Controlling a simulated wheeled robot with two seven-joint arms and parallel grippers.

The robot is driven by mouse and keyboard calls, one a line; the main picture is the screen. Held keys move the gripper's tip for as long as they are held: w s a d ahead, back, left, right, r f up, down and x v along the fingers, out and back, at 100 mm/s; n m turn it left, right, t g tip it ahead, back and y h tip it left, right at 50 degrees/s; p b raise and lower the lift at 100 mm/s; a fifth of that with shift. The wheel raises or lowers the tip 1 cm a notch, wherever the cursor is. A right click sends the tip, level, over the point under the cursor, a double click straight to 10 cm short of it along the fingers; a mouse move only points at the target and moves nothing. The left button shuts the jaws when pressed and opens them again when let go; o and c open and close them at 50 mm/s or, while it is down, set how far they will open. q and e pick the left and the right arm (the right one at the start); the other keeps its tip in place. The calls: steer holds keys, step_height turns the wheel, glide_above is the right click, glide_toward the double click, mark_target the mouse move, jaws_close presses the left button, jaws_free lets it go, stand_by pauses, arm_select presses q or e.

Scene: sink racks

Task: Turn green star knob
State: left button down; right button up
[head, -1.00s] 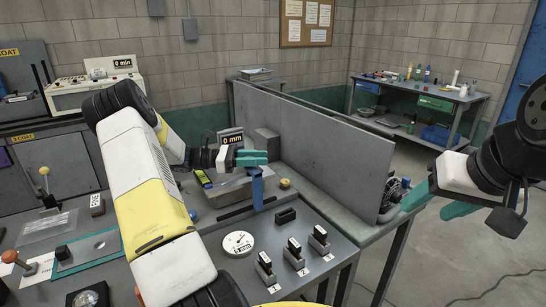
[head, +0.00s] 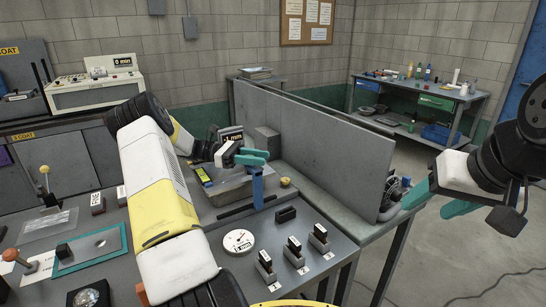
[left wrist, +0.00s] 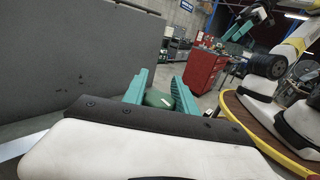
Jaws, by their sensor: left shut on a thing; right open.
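The green star knob (left wrist: 158,98) shows between the teal fingers of my left gripper (left wrist: 160,88) in the left wrist view. It is a dark green rounded piece with a pale mark on top. In the head view my left gripper (head: 254,157) is shut at the top of a blue upright post (head: 257,188) on a grey fixture, and its fingers hide the knob. A small display (head: 232,138) behind the gripper appears to read -1 mm. My right gripper (head: 436,202) is open and empty at the right, beyond the bench edge.
A tall grey panel (head: 310,140) stands right behind the fixture. A round white dial (head: 239,242) and several black numbered blocks (head: 294,251) are on the bench in front. A teal-framed plate (head: 90,248) lies at the left.

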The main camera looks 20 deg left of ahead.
arm_select(q)
steer(key=c, duration=1)
jaws_free()
steer(key=a, duration=0.8)
steer(key=shift+s, duration=0.15)
steer(key=shift+d, duration=0.1)
